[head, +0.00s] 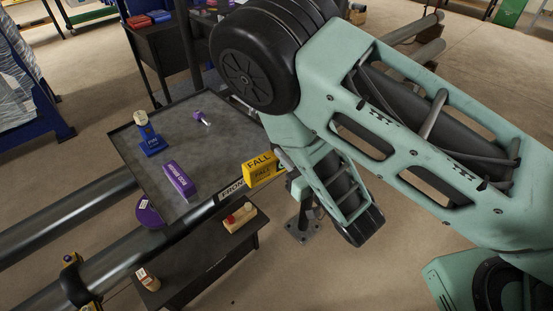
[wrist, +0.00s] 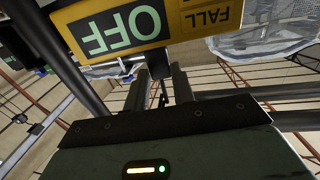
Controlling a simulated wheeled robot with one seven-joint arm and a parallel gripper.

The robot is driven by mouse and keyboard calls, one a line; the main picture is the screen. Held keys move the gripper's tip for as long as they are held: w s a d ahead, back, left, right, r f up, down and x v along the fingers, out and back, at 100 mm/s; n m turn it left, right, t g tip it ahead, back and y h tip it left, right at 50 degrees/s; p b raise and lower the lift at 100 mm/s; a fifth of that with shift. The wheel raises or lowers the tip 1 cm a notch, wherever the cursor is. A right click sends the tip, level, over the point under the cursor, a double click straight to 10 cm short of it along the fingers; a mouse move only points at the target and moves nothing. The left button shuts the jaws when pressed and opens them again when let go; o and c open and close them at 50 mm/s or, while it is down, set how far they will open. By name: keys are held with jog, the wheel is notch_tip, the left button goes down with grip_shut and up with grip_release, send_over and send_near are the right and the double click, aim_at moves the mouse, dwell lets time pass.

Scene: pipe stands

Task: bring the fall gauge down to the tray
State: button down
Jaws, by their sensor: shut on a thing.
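The yellow fall gauge (head: 261,170) is marked FALL. My gripper (head: 284,163) is shut on it, partly hidden behind my arm in the head view. In the wrist view the gauge (wrist: 175,22) fills the top, with a lit OFF panel and the word FALL upside down; the gripper fingers (wrist: 162,88) reach up to it. The grey tray (head: 190,118) has a dark rim and a front label that is partly covered. In the head view the gauge overlaps the tray's front right edge; its height above the tray cannot be told.
A dark bench (head: 205,255) with a red-topped wooden block (head: 240,217) stands in front. Large pipes (head: 70,228) run left.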

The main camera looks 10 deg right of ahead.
jog(key=a+r+y, duration=0.1)
jog(key=s+a+r+n+g+y, duration=0.1)
jog(key=a+r, duration=0.1)
jog(key=shift+s+a+r+n+b, duration=0.2)
jog(key=shift+a+r+n+b, duration=0.05)
jog(key=shift+n+b, duration=0.1)
jog(key=shift+d, duration=0.1)
jog(key=b+x, duration=0.1)
jog(key=x, duration=1.1)
jog(key=shift+f, duration=0.5)
jog(key=shift+s, duration=0.1)
jog(key=shift+f+b, duration=2.05)
jog(key=shift+b, duration=0.2)
dwell(0.7)
jog(key=c, duration=1.1)
grip_release()
jog(key=shift+s, duration=0.1)
